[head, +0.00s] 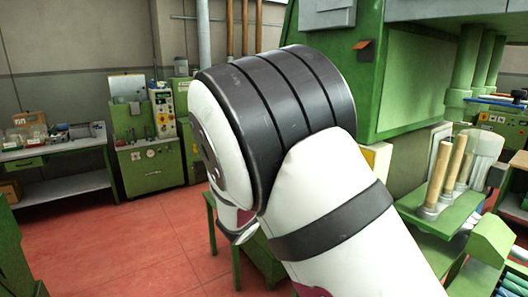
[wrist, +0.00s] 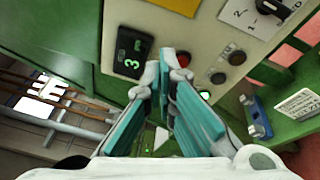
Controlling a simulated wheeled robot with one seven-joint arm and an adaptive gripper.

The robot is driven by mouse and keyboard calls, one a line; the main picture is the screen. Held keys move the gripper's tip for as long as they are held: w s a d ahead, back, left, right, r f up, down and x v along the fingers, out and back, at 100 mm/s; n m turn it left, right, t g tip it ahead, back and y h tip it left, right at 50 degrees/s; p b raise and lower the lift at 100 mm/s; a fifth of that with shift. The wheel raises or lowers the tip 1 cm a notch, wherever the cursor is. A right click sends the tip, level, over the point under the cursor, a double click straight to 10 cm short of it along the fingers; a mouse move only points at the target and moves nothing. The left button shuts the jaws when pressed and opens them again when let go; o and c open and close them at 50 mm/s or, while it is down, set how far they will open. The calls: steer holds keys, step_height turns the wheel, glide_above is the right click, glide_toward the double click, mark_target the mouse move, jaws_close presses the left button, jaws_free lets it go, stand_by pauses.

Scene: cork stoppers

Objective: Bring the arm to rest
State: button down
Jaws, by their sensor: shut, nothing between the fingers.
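My gripper (wrist: 162,85) shows in the wrist view with its two teal-padded fingers brought together at the tips, and nothing is between them. Beyond the fingertips is a machine's control panel (wrist: 195,45) with a small display, several buttons and a rotary switch. I cannot tell how far the fingertips are from it. In the head view my white and black arm (head: 335,195) is raised and bent across the middle of the picture. My gripper is out of sight there, and no cork stoppers show.
A large green machine (head: 410,85) stands close on the right, with upright wooden-coloured rollers (head: 437,175) below it. A green machine (head: 147,150) and a workbench (head: 60,150) stand at the back left. A green table (head: 240,240) is partly behind my arm. Red floor (head: 130,245) lies open at left.

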steer(key=s+d+r+m+g+y, duration=0.25)
steer(key=s+d+m+g, duration=0.7)
steer(key=s+d, duration=0.8)
steer(key=s+a+r+m+y, duration=0.1)
steer(key=s+a+y, duration=0.3)
steer(key=s, duration=0.6)
steer(key=s+a+r+m+y, duration=0.1)
steer(key=s+a+m+y, duration=0.2)
steer(key=s, duration=0.8)
steer(key=shift+a+r+m+t+y, duration=0.25)
steer(key=shift+a+m+t+y, duration=0.15)
steer(key=shift+y, duration=0.55)
